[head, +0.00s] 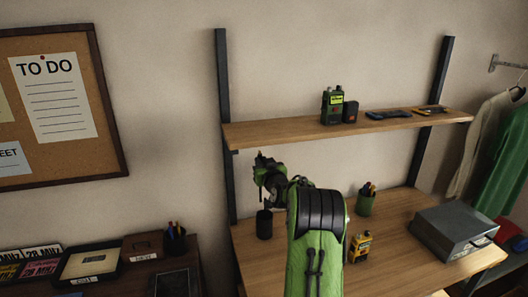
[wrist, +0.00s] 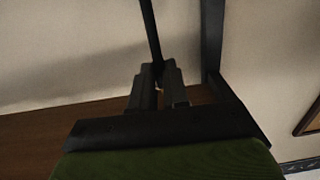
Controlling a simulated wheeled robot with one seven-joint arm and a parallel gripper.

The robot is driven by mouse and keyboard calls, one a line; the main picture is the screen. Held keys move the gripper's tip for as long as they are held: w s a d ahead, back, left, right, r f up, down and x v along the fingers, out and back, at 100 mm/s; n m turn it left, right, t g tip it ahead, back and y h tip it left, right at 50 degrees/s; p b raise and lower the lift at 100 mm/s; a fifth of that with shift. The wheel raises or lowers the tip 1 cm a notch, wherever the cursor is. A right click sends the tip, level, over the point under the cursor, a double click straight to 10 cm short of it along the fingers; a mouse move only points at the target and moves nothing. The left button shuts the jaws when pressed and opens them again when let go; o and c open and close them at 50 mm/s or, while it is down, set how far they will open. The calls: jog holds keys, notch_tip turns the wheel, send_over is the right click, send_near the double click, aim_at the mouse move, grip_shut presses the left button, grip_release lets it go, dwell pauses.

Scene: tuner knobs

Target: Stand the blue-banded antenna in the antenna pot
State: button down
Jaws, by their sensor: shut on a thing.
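My gripper (head: 262,170) is at the left end of the wooden desk, below shelf height. In the wrist view my gripper (wrist: 158,82) is shut on a thin black rod, the antenna (wrist: 150,32), which runs up out of the picture. No blue band shows on the part in view.
A green cup (head: 366,204) with several sticks, a yellow device (head: 359,247) and a grey metal box (head: 454,234) stand on the desk (head: 400,275). A wooden shelf (head: 270,131) holding a green radio (head: 332,106) is above. A dark shelf post (head: 223,110) rises close left of my gripper.

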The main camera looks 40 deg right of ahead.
notch_tip(320, 180, down, 12)
jog(key=d+b, duration=0.1)
jog(key=b, duration=1)
jog(key=shift+s+d+f+b, duration=0.2)
jog(key=shift+s+b, duration=0.2)
jog(key=shift+r, duration=0.1)
jog(key=c, duration=1)
grip_release()
jog(key=shift+c, duration=0.2)
